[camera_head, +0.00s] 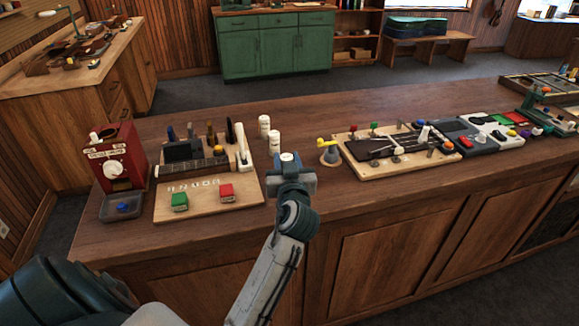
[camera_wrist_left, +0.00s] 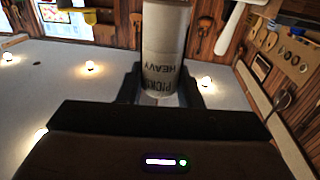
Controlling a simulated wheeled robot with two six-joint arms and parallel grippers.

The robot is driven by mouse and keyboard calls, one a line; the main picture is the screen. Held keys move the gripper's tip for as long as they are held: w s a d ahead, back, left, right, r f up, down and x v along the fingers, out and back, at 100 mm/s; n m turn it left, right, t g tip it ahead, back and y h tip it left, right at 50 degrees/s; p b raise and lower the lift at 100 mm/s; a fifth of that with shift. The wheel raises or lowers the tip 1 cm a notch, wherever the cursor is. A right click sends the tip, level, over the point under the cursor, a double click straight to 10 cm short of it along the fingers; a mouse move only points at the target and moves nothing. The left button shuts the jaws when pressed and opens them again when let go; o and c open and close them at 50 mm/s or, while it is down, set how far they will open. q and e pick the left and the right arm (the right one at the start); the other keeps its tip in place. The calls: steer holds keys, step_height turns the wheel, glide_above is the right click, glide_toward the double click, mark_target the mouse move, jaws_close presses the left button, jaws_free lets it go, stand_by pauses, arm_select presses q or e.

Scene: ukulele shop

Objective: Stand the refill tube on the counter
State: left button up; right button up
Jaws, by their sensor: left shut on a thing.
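The refill tube (camera_wrist_left: 165,45) is a white cylinder with dark lettering, "PICKS" and "HEAVY", upside down in the left wrist view. My left gripper (camera_wrist_left: 158,92) is shut on it, with a dark finger on each side. In the head view my left gripper (camera_head: 291,172) is over the front part of the counter (camera_head: 330,200), right of the wooden board. My right gripper is not in view.
A wooden board (camera_head: 205,205) with a green and a red block lies left, beside a red dispenser (camera_head: 120,165). A yellow-topped peg (camera_head: 329,151) and a jig board (camera_head: 395,165) are right. Bare counter lies in front.

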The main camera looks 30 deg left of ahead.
arm_select(q)
steer(key=shift+w, duration=0.4)
step_height(320, 180, down, 3)
steer(key=shift+w+f+p, duration=0.1)
steer(key=shift+f+p, duration=0.05)
steer(key=shift+p, duration=0.55)
steer(key=shift+f, duration=0.15)
steer(key=shift+f+b, duration=0.2)
steer(key=shift+b, duration=0.15)
steer(key=o, duration=1)
steer(key=shift+r, duration=0.1)
